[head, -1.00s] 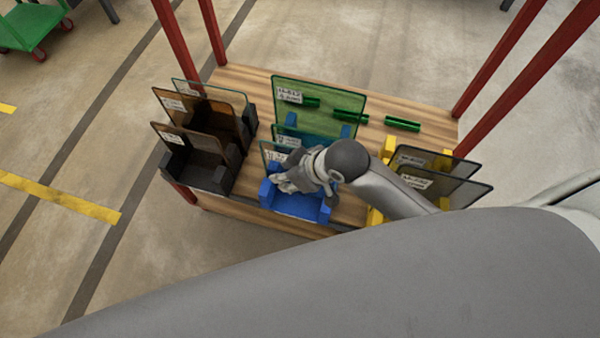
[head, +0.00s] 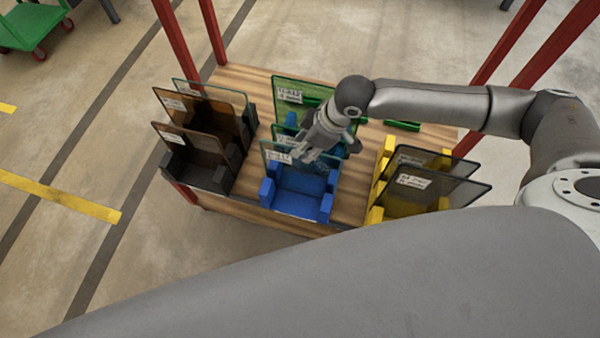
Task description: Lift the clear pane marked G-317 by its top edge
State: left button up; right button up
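The blue rack (head: 295,203) in the middle of the table holds clear, faintly green panes one behind another. The front clear pane (head: 325,173) and the tall back pane (head: 303,86) carry white labels, too small to read, so I cannot tell which is G-317. My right gripper (head: 302,154) points down and left, at the front pane's top edge in this view. Its fingers look apart, with nothing visibly held; contact with the pane is unclear. The gripper and wrist hide part of the panes behind. My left gripper is out of view.
A black rack (head: 210,179) with brown panes (head: 188,143) stands left. A yellow rack (head: 375,216) with grey panes (head: 440,187) stands right. Green bars lie behind, partly covered by my arm. Red posts (head: 178,40) rise at the table's corners.

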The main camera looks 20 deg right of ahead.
jog(key=x, duration=0.7)
jog(key=shift+w+f+p, duration=0.25)
jog(key=shift+w+p, duration=0.05)
jog(key=shift+w, duration=0.05)
jog(key=shift+f, duration=0.25)
dwell(0.4)
grip_shut()
dwell(0.3)
jog(key=shift+w+a+r, duration=0.1)
jog(key=shift+r, duration=0.05)
